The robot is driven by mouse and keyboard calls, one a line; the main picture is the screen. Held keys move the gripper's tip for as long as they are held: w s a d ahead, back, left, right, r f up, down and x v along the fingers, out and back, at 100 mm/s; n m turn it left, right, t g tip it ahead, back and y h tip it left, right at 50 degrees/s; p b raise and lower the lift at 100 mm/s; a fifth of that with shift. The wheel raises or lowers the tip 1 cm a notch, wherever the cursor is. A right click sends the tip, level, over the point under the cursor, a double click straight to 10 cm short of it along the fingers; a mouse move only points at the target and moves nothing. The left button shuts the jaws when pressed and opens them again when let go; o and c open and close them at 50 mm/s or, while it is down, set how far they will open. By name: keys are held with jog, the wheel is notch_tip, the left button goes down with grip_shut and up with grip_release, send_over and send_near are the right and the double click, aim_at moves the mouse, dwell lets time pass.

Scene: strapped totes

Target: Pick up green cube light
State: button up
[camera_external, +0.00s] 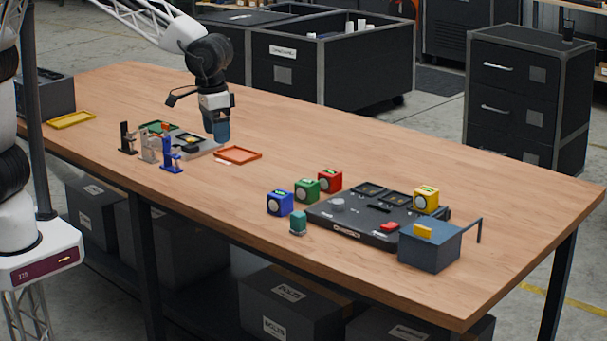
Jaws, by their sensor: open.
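The green cube light (306,190) sits on the wooden table, with a pale round face on its front. It stands between the blue cube light (280,203) at its left and the red cube light (329,180) behind it to the right. A yellow cube light (426,198) rests on the dark panel. My gripper (221,133) points down over the table, well to the left of and behind the green cube. Its jaws are open and nothing shows held in them, though they are small in the view.
A dark panel (345,229) lies right of the cubes, with a blue-grey box (430,247) at its front right. A small teal object (298,222) stands in front of the cubes. An orange tray (238,155) and several small stands (171,160) are near my gripper. The table's right end is clear.

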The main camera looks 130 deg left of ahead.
jog(key=w+a+f+n, duration=0.2)
jog(key=a+f, duration=0.1)
jog(key=a, duration=0.4)
jog(key=w+a+f+n, duration=0.1)
jog(key=w+a+f, duration=0.1)
jog(key=a+f, duration=0.3)
jog(key=n, duration=0.3)
send_over(307, 181)
jog(key=shift+g, duration=0.4)
notch_tip(307, 181, down, 6)
jog(key=shift+d+f, duration=0.15)
jog(key=shift+f, duration=0.05)
jog(key=shift+f, duration=0.1)
jog(key=shift+f, duration=1.15)
jog(key=shift+f, duration=0.15)
jog(key=shift+f, duration=2.5)
